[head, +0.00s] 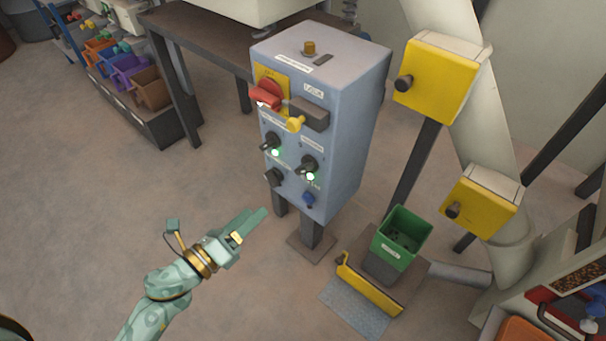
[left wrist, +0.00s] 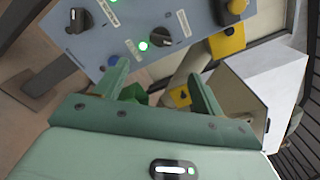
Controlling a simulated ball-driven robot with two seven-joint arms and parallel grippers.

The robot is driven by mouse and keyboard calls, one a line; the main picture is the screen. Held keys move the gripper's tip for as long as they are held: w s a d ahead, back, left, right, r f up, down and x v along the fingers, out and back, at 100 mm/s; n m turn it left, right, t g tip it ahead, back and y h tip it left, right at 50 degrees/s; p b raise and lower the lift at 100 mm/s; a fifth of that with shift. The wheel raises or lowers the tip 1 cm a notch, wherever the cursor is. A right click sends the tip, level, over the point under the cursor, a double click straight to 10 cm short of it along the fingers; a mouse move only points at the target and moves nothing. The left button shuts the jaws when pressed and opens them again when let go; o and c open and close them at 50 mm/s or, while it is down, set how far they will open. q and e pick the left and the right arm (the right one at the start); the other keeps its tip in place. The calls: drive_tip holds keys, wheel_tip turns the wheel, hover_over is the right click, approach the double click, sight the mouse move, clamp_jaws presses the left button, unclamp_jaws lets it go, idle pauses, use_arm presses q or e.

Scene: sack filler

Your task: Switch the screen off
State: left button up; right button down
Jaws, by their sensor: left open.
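A grey-blue control cabinet (head: 345,150) stands on legs, its front toward me. Two black rotary knobs, the upper left one (head: 270,141) and the right one (head: 307,165), each have a lit green lamp beside them. A third black knob (head: 272,177) sits lower left with no lit lamp seen. The labels are too small to read, so I cannot tell which knob is the screen's. My left gripper (head: 262,217) is open and empty, apart from and below the panel. In the left wrist view, the right knob (left wrist: 165,35) shows beyond the fingers. My right gripper is out of view.
A red switch (head: 266,95) on a yellow plate, a yellow-tipped lock part (head: 295,123) and a blue button (head: 309,199) share the panel. A green bin (head: 402,238) and yellow-edged pedal (head: 368,284) stand at right.

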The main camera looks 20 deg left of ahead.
sight(300, 172)
use_arm(q)
drive_tip(key=b+x, duration=0.1)
drive_tip(key=x, duration=1.5)
drive_tip(key=shift+f, duration=0.1)
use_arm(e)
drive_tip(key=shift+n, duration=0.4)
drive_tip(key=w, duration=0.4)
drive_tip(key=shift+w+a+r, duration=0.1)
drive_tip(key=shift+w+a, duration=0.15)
use_arm(q)
drive_tip(key=shift+s, duration=0.1)
drive_tip(key=c, duration=1)
